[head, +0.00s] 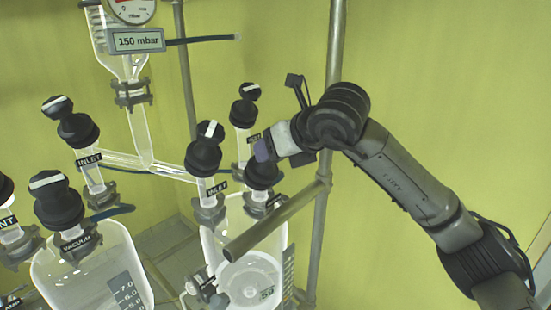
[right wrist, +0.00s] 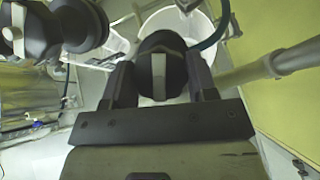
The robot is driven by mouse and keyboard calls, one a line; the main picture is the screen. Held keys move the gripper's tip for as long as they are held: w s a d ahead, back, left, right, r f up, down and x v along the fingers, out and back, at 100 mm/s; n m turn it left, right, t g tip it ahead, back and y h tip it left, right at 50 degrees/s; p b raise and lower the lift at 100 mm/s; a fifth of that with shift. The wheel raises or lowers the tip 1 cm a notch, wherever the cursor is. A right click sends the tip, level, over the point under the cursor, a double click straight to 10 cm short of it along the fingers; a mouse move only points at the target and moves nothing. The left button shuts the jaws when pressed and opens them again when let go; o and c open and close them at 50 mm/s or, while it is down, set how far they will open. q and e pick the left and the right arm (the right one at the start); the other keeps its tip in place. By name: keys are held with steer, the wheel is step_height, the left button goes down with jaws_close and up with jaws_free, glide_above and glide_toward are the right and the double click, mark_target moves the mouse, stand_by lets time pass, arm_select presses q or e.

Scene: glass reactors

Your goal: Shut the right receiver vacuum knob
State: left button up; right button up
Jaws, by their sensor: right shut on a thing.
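My right gripper (head: 266,152) reaches in from the right and is shut on a black knob (head: 262,175) above the right receiver (head: 240,275). This knob stands where the right receiver vacuum knob would be, but its own label is hidden. In the right wrist view the knob (right wrist: 160,72) sits between the two dark fingers of the gripper (right wrist: 162,82). Its white mark runs up and down in that picture, in line with the fingers. My left gripper is not in view.
The right INLET knob (head: 205,150) stands close left of the gripper, and another black knob (head: 245,105) stands just behind. A metal rail (head: 275,220) runs in front, joined to an upright post (head: 325,140). The left receiver (head: 95,275) carries a VACUUM knob (head: 58,203).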

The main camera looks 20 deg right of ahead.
steer(key=m+h+b, duration=0.1)
steer(key=m, duration=0.2)
steer(key=shift+f, duration=0.1)
steer(key=m+h+b, duration=0.1)
steer(key=m+h, duration=0.1)
steer(key=m, duration=0.2)
steer(key=shift+a+b, duration=0.1)
steer(key=shift+b, duration=0.3)
steer(key=m+h, duration=0.1)
steer(key=m, duration=0.2)
steer(key=shift+g+b, duration=0.3)
steer(key=shift+m+g+h, duration=0.6)
steer(key=shift+m+h, duration=0.1)
steer(key=shift+m, duration=1.1)
steer(key=o, duration=0.9)
steer(key=shift+r, duration=0.25)
